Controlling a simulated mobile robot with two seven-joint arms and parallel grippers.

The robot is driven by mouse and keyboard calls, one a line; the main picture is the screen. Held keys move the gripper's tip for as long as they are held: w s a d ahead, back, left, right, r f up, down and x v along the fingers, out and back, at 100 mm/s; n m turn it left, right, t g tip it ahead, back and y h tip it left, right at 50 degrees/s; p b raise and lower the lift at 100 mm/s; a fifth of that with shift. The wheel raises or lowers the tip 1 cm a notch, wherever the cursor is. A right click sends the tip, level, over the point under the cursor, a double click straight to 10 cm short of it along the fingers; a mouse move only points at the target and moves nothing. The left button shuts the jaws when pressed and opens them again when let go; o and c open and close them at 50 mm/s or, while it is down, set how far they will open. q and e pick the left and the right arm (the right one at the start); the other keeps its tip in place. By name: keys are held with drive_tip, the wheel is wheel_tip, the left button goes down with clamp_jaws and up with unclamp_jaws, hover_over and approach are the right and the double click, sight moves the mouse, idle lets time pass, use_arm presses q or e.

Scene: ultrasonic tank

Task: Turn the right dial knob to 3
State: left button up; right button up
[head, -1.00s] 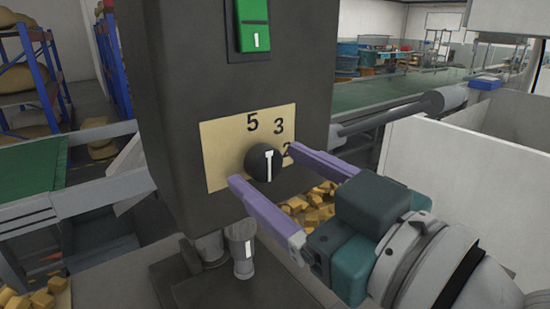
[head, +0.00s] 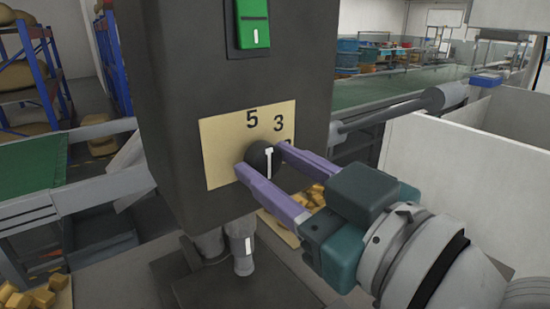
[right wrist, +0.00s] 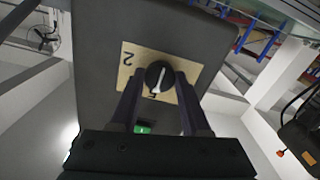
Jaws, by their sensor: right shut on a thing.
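The dial knob (head: 262,157) is a round black knob with a white pointer line, on a tan dial plate (head: 218,160) on the dark box. Black 5 (head: 252,120) and 3 (head: 279,123) show on the plate; another number right of the knob is mostly covered by a finger. The white line stands nearly vertical in the head view. My right gripper (head: 260,161) has its purple fingers on either side of the knob, shut on it. The right wrist view shows the knob (right wrist: 159,76) between the fingertips and a 2 (right wrist: 128,58) on the plate. My left gripper is not in view.
A green switch (head: 252,22) is on the box above the dial plate. A grey cylindrical fitting (head: 241,247) hangs below the box. White panels (head: 455,175) stand at the right. Yellow blocks (head: 35,298) lie at lower left.

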clamp_jaws()
drive_tip(key=m+p, duration=0.1)
drive_tip(key=m, duration=0.3)
drive_tip(key=shift+m, duration=2.3)
drive_tip(key=o, duration=1.1)
unclamp_jaws()
